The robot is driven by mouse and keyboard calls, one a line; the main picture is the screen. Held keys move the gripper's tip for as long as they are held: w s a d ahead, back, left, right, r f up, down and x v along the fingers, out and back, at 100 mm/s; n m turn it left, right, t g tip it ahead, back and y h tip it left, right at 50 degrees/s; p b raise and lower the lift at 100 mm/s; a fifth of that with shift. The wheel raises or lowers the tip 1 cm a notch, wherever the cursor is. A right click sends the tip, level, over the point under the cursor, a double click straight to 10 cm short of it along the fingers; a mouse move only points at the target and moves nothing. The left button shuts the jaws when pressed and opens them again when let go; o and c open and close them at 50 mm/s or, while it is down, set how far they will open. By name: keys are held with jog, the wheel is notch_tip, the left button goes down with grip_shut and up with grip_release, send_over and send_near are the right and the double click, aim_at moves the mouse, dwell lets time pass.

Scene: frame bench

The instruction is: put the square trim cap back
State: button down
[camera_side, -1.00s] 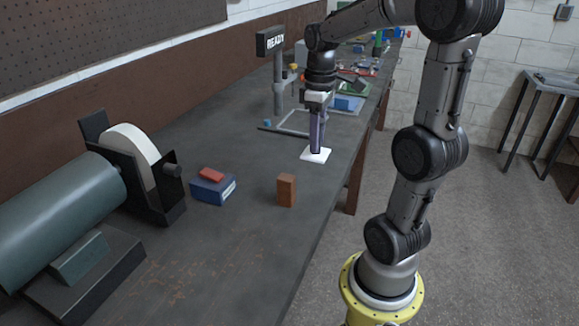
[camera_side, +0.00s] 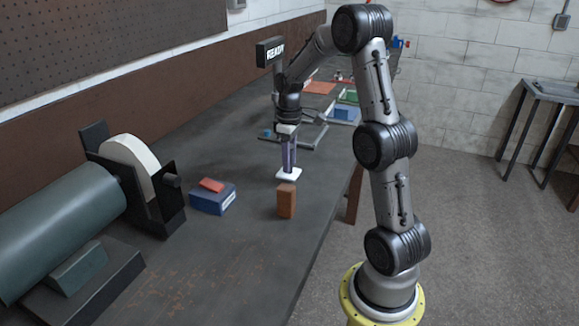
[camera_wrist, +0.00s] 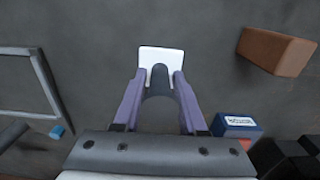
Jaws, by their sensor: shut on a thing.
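The square trim cap (camera_side: 289,175) is a flat white plate at the lower end of my gripper (camera_side: 289,167), low over the bench. I cannot tell whether it touches the bench top. In the wrist view the white cap (camera_wrist: 150,56) shows at the tips of the purple fingers, with a dark rounded part between them. My gripper (camera_wrist: 160,78) is shut on the cap. A grey square frame (camera_side: 318,139) lies on the bench behind my gripper. It shows at the left of the wrist view (camera_wrist: 40,75), apart from the cap.
A brown block (camera_side: 286,201) stands just in front of the cap. A blue box (camera_side: 212,199) with a red block (camera_side: 211,185) on it is to the left, beside a bench grinder (camera_side: 140,165). Bench between is clear.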

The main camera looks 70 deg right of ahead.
jog(key=shift+f, duration=1.05)
jog(key=shift+f, duration=0.15)
jog(key=shift+c, duration=2.3)
grip_release()
